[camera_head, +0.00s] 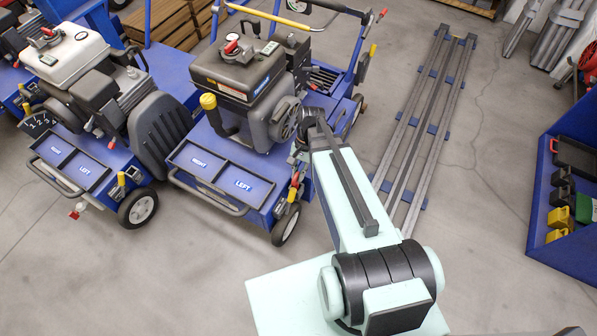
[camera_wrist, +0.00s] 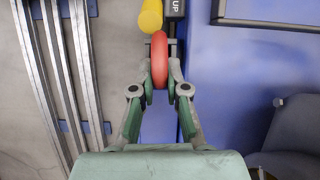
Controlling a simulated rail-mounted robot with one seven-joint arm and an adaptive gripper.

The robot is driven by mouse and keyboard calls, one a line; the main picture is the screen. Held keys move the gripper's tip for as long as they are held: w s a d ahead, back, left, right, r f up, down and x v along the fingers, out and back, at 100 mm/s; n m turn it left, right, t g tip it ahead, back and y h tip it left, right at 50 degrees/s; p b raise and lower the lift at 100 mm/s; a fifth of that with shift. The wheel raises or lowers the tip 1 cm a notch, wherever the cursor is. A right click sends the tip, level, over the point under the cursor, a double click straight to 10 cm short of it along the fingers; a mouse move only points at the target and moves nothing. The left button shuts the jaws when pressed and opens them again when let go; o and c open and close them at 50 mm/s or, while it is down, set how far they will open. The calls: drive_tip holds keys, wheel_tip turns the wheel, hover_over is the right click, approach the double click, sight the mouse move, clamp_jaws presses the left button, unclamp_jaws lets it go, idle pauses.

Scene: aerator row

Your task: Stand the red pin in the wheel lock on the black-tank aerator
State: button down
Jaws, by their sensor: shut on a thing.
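My gripper (camera_wrist: 159,78) is shut on the red pin (camera_wrist: 159,62) in the wrist view, with one finger on each side of its red, rounded end. Beyond it are a yellow grip (camera_wrist: 150,16) and a dark piece lettered UP (camera_wrist: 175,8), beside the blue deck. I cannot tell whether the pin's tip is in the wheel lock or apart from it. In the head view the black-tank aerator (camera_head: 240,75) stands in the middle, and my arm reaches its right front corner. Red and yellow parts show above the front wheel (camera_head: 286,224); my gripper is mostly hidden there.
A white-tank aerator (camera_head: 65,55) stands close on the left. Long grey rails on blue cross-pieces (camera_head: 432,128) lie on the floor to the right. A blue bin (camera_head: 540,200) stands at the right edge. Bare floor lies between the rails and bin.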

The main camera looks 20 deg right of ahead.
drive_tip(key=c, duration=1.1)
unclamp_jaws()
drive_tip(key=v, duration=1.2)
drive_tip(key=s+a+f+n+g+h, duration=0.1)
drive_tip(key=s+a+f+n+g, duration=0.15)
drive_tip(key=s+f, duration=0.65)
drive_tip(key=s+a+f+n+g+h, duration=0.1)
drive_tip(key=s+f+n+g, duration=0.25)
drive_tip(key=s, duration=1.15)
drive_tip(key=s+a+f+n+g+h, duration=0.1)
drive_tip(key=s+f+n+g, duration=0.15)
drive_tip(key=s+f, duration=0.7)
wheel_tip(320, 180, up, 19)
drive_tip(key=w+t+p, duration=0.2)
drive_tip(key=t+p, duration=0.3)
drive_tip(key=p, duration=1.8)
drive_tip(key=shift+w+p, duration=0.4)
